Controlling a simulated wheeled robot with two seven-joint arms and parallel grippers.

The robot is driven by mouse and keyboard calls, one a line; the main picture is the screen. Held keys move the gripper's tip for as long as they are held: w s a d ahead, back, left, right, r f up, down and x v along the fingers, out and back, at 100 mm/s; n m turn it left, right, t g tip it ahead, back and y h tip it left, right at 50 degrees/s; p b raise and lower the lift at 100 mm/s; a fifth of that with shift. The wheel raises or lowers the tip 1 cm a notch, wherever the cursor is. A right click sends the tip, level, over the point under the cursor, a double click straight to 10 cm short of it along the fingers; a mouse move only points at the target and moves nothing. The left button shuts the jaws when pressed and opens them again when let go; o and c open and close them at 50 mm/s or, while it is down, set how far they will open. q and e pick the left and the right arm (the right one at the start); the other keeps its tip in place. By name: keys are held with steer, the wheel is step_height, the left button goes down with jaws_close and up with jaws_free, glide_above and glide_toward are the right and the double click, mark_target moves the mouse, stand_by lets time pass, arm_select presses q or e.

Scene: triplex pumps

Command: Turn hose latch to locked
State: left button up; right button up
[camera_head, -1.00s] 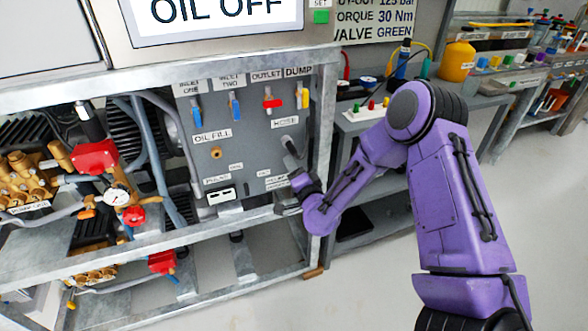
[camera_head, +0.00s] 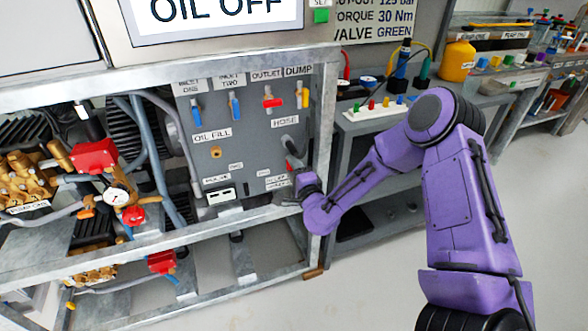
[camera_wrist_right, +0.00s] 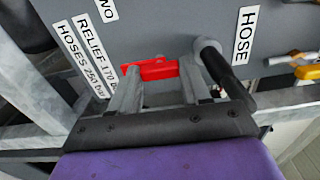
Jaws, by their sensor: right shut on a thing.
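The red hose latch (camera_wrist_right: 152,69) shows between the two grey fingers of my right gripper (camera_wrist_right: 158,88) in the right wrist view. The fingers are closed on it, near the grey panel. A dark hose fitting (camera_wrist_right: 218,66) with a pale collar stands just right of the latch, left of the HOSE label (camera_wrist_right: 246,35). In the head view my right gripper (camera_head: 294,178) is at the panel's lower right, below the HOSE label (camera_head: 285,122); only a little red of the latch (camera_head: 289,163) shows there. My left gripper is not in view.
Blue, red and yellow valve handles line the panel top, among them the yellow dump handle (camera_head: 303,97). A metal frame post (camera_head: 325,130) stands close right of my gripper. A frame rail (camera_head: 200,232) runs below. A side bench stands behind my arm.

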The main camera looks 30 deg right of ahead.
steer(key=shift+f, duration=0.1)
steer(key=o, duration=1)
steer(key=shift+o, duration=0.2)
steer(key=v, duration=1)
steer(key=shift+s, duration=0.3)
steer(key=shift+a, duration=0.15)
